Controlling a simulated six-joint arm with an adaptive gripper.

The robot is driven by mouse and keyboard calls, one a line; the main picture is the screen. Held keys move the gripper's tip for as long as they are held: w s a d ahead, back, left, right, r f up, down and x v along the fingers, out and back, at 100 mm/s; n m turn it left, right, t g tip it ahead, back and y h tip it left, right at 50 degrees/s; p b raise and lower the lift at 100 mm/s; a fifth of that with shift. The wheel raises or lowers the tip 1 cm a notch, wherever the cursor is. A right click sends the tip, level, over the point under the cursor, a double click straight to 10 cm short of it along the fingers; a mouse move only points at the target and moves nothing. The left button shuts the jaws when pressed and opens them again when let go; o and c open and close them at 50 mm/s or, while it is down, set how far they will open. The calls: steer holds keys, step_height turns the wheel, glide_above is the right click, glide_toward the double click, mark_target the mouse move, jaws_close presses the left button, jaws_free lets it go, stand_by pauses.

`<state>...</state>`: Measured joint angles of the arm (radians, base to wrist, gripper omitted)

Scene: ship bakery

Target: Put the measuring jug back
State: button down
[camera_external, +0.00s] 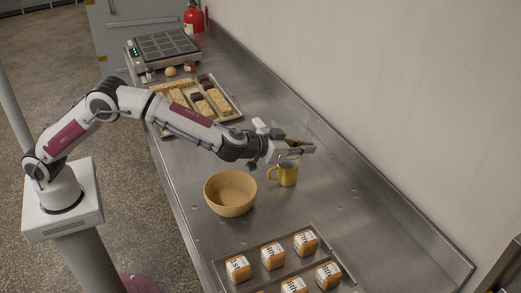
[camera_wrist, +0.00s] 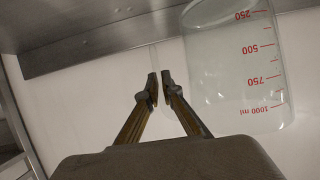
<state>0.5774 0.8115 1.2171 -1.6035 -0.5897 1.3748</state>
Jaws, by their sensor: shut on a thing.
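The measuring jug (camera_wrist: 238,65) is clear glass with red marks from 250 to 1000 ml. It fills the upper right of the wrist view. In the outside view it is a faint, see-through shape (camera_external: 288,128) behind the end of my arm. My gripper (camera_wrist: 160,80) is shut beside the jug's wall, on what looks like its clear handle, which is hard to make out. In the outside view my gripper (camera_external: 304,148) is above and behind the yellow mug (camera_external: 288,176). I cannot tell whether the jug touches the counter.
A front tray (camera_external: 262,259) holds several labelled cubes, and a back tray (camera_external: 231,107) holds baked bars. A grid-topped appliance (camera_external: 163,46) stands farther back. The steel counter (camera_external: 345,215) is bare at right, beside the wall.

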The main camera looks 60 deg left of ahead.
mark_target(285, 130)
steer(key=shift+n+y, duration=0.6)
steer(key=shift+y, duration=0.1)
steer(key=s+a, duration=0.1)
steer(key=a, duration=0.2)
steer(key=a+r, duration=0.1)
steer(key=a, duration=0.2)
steer(key=s+a, duration=0.1)
steer(key=a, duration=0.2)
steer(key=shift+s+r, duration=0.25)
steer(key=shift+s, duration=0.05)
steer(key=s+a+f+n+g+y, duration=0.1)
steer(key=s+a+f, duration=0.3)
steer(key=s+a, duration=0.9)
steer(key=a+n+y, duration=0.1)
steer(key=a, duration=0.2)
steer(key=shift+s+a+f+n+y, duration=0.15)
steer(key=shift+s+f+n+y, duration=0.15)
steer(key=shift+s+f, duration=0.1)
step_height(285, 130, down, 6)
steer(key=shift+f, duration=0.15)
